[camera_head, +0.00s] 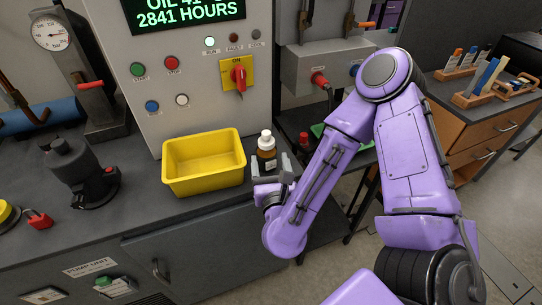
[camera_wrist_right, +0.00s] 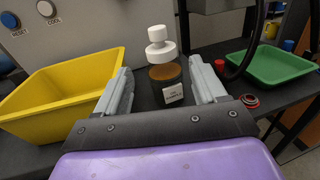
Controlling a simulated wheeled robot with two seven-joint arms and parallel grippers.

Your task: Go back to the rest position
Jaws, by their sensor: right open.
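My right gripper (camera_head: 272,174) is at the front edge of the dark bench, in front of a small brown bottle with a white cap (camera_head: 266,148). In the right wrist view my right gripper (camera_wrist_right: 161,92) is open, its two grey fingers apart. The bottle (camera_wrist_right: 166,75) stands upright beyond and between the fingertips in that view, with a white label on it. I cannot tell whether a finger touches it. My left gripper is not in view.
A yellow bin (camera_head: 204,184) stands just left of the bottle. Behind is a control panel with buttons and a red switch (camera_head: 238,74). A green tray (camera_wrist_right: 275,66) lies to the right. A black pump-like device (camera_head: 80,172) and a red padlock (camera_head: 38,219) are at left.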

